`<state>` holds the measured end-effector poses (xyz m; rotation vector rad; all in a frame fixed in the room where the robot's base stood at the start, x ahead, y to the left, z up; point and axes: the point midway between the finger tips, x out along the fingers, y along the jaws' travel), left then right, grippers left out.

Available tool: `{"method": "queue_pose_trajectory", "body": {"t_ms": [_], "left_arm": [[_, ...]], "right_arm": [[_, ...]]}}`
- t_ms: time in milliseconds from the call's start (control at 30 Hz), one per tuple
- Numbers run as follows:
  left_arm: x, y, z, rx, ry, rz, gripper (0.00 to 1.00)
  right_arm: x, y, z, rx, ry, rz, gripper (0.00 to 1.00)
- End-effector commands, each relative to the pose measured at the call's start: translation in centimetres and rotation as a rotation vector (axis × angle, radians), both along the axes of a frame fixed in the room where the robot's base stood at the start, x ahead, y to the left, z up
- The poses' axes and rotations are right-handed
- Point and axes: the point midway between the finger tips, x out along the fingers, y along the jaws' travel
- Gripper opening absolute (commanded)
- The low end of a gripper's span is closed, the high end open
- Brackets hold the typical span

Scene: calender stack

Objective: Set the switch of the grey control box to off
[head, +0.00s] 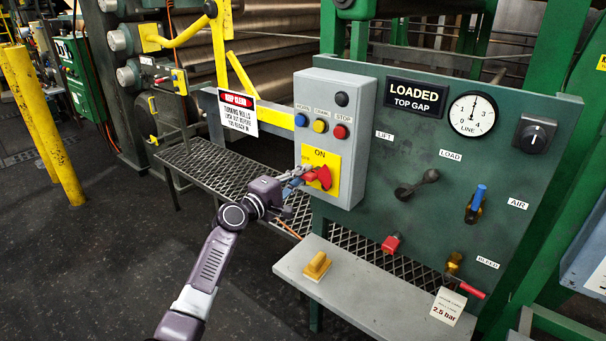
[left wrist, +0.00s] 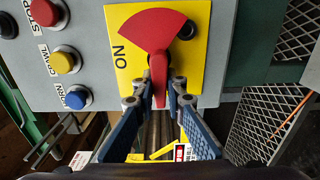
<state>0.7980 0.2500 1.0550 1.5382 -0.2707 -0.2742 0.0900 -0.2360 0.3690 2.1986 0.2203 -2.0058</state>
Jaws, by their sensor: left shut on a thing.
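The grey control box (head: 346,88) stands on the dark green panel. Its lower front bears a yellow plate (head: 329,189) marked ON along the top. The red switch (head: 324,178) sits on this plate; its handle points left towards my left gripper (head: 298,181). In the left wrist view, the red fan-shaped part (left wrist: 157,28) lies beside the ON lettering. The narrow handle runs down between the two fingers of my left gripper (left wrist: 160,95), which is shut on it. My right gripper is not in view.
Blue, yellow and red buttons and a black knob sit above the plate. The panel holds a gauge (head: 472,114), a LOADED sign (head: 415,96) and several valves and levers. A grey shelf (head: 376,300) with a yellow block (head: 317,266) juts out below. A mesh bench lies behind my arm.

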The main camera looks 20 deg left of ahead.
Motion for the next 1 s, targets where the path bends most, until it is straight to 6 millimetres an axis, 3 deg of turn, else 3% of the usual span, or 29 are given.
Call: {"method": "queue_pose_trajectory", "body": {"t_ms": [233, 267, 433, 767, 1000], "left_arm": [[0.0, 0.0, -0.2, 0.000, 0.003, 0.000, 0.00], [0.0, 0.0, -0.2, 0.000, 0.003, 0.000, 0.12], [0.0, 0.0, -0.2, 0.001, 0.003, 0.000, 0.29], [-0.2, 0.1, -0.1, 0.001, 0.001, 0.000, 0.29], [-2.6, 0.9, -0.2, 0.003, 0.002, -0.001, 0.29]], "right_arm": [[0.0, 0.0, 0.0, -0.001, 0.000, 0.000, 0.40], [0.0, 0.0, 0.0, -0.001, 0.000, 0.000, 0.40], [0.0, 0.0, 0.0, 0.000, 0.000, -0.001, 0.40], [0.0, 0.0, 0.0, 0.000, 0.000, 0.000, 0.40], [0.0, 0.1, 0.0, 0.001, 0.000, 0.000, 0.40]]}}
